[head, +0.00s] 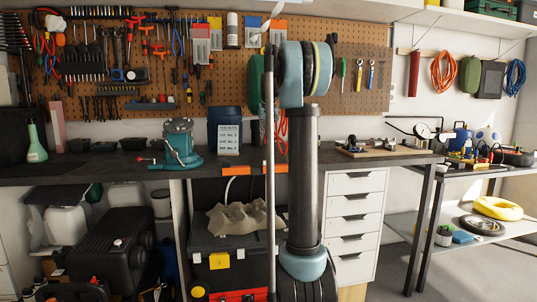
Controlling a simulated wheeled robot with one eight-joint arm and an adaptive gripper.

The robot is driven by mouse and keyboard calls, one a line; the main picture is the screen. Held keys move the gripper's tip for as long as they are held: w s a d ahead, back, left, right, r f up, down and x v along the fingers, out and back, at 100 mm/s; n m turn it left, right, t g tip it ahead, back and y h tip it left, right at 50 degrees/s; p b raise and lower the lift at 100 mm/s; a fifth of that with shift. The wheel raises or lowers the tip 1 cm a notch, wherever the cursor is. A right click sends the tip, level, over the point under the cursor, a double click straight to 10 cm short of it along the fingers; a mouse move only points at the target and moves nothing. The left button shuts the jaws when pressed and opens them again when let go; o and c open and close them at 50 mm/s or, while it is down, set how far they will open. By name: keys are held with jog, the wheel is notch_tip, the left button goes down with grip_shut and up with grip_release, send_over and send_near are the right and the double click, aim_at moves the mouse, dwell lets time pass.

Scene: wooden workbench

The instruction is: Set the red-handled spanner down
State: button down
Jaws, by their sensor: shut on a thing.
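I cannot make out a red-handled spanner that I can name with certainty in the head view. My gripper is not visible. My own arm rises through the middle of the picture, and its upper joint covers part of the pegboard. Several hand tools, some with red or orange handles, hang on the pegboard (215,92), too small to tell apart well. The dark workbench top (100,163) runs across below it, and my arm hides part of it.
A teal machine (179,143) and a dark blue canister (225,129) stand on the bench. A board with small parts (380,149) lies right of my arm. White drawers (355,215) stand below. Bare bench top shows along the front left.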

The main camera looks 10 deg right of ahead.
jog(key=shift+f, duration=3.75)
jog(key=c, duration=1.5)
grip_release()
jog(key=shift+s, duration=0.1)
